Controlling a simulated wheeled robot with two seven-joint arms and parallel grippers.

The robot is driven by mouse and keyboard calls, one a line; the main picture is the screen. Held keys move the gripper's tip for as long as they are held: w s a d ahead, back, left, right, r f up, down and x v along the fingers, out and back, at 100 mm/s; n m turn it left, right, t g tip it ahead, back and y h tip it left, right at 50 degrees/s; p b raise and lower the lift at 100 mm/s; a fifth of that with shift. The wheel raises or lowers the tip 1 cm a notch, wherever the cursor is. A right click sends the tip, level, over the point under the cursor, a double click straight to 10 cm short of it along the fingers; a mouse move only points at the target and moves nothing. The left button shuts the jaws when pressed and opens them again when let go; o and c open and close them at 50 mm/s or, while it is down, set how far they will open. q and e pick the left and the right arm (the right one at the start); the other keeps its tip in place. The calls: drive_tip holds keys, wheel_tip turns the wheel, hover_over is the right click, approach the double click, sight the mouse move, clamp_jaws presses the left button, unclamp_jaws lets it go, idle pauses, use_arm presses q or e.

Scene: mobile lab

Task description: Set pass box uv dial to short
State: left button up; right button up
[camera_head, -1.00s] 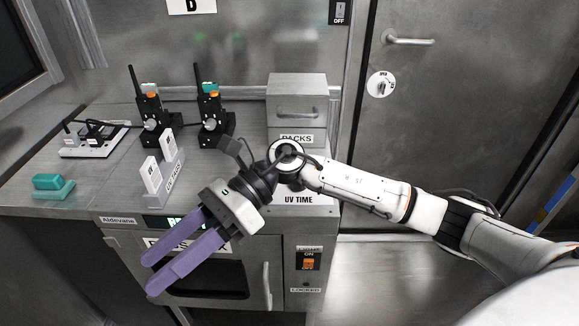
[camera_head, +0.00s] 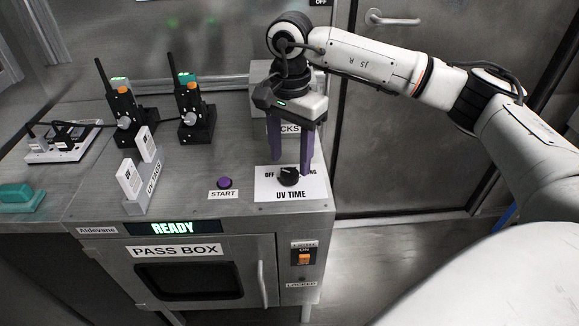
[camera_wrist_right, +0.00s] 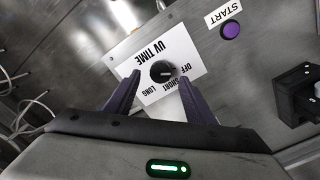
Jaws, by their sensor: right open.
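The UV time dial (camera_head: 289,176) is a black knob on a white plate (camera_head: 302,190) on top of the pass box (camera_head: 205,230), whose display reads READY. The right wrist view shows the dial (camera_wrist_right: 162,72) with OFF, SHORT and LONG printed around it. I cannot tell surely which word the dial points at. My right gripper (camera_head: 291,168) is open and points down at the dial. In the right wrist view its purple fingers (camera_wrist_right: 155,85) stand apart either side of the knob's near side, not closed on it. My left gripper is not in view.
A purple START button (camera_head: 225,183) sits left of the plate. Two radios (camera_head: 125,110) in chargers, a UV tags holder (camera_head: 140,185) and a power strip (camera_head: 60,147) stand further left. The metal PACKS box (camera_head: 258,90) is behind my right gripper.

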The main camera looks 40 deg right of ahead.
sight(290, 172)
drive_tip(key=shift+f, duration=1.9)
drive_tip(key=c, duration=1.1)
drive_tip(key=shift+o, duration=0.2)
